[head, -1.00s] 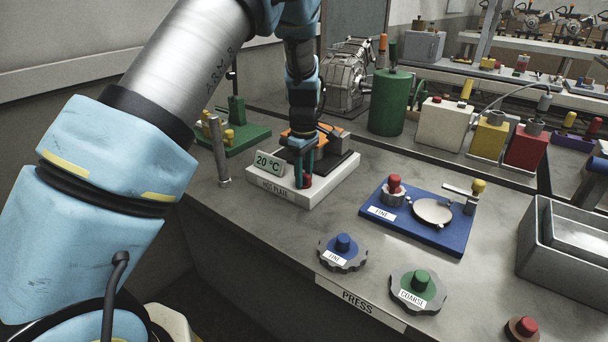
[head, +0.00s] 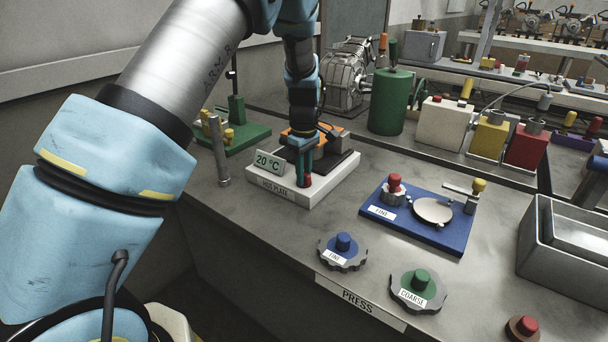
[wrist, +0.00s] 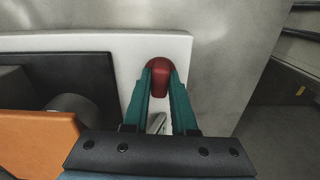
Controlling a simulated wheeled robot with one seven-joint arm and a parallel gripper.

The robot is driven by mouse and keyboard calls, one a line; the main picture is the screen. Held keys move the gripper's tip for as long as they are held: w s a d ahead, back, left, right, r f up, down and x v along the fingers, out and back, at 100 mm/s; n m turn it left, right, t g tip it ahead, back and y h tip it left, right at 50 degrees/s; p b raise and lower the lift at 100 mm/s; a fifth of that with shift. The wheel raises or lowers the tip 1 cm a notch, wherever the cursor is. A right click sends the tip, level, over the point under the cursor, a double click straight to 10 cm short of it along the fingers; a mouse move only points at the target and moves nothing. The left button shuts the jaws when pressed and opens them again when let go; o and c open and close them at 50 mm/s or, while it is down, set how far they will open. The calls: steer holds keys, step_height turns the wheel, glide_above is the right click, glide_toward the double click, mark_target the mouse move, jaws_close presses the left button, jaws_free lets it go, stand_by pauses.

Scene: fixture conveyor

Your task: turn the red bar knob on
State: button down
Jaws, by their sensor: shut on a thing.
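The red bar knob (wrist: 160,77) is on the white hot plate (wrist: 180,43), and in the wrist view it sits between the two teal fingers. My gripper (wrist: 160,86) is shut on the bar, with a finger against each side. In the head view the knob (head: 306,181) shows only as a bit of red below my gripper (head: 304,172), mostly hidden by the fingers. The hot plate (head: 332,185) carries a small display (head: 268,162) reading 20 °C.
An orange and black part (head: 322,137) stands on the hot plate behind the gripper. A metal post (head: 219,150) is to its left. A blue plate (head: 455,235) with a red knob and dish is to the right, and blue and green dials (head: 418,290) are in front.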

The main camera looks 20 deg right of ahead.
steer(key=m+b, duration=0.1)
steer(key=m, duration=0.2)
steer(key=shift+m, duration=0.4)
steer(key=m+b, duration=0.1)
steer(key=m, duration=0.3)
steer(key=shift+m, duration=0.3)
steer(key=m, duration=0.4)
steer(key=shift+b, duration=0.35)
steer(key=shift+m, duration=1.7)
steer(key=c, duration=0.7)
jaws_free()
steer(key=shift+r, duration=0.15)
step_height(320, 180, up, 10)
steer(key=b, duration=0.2)
steer(key=shift+r+b, duration=0.25)
steer(key=shift+b, duration=0.1)
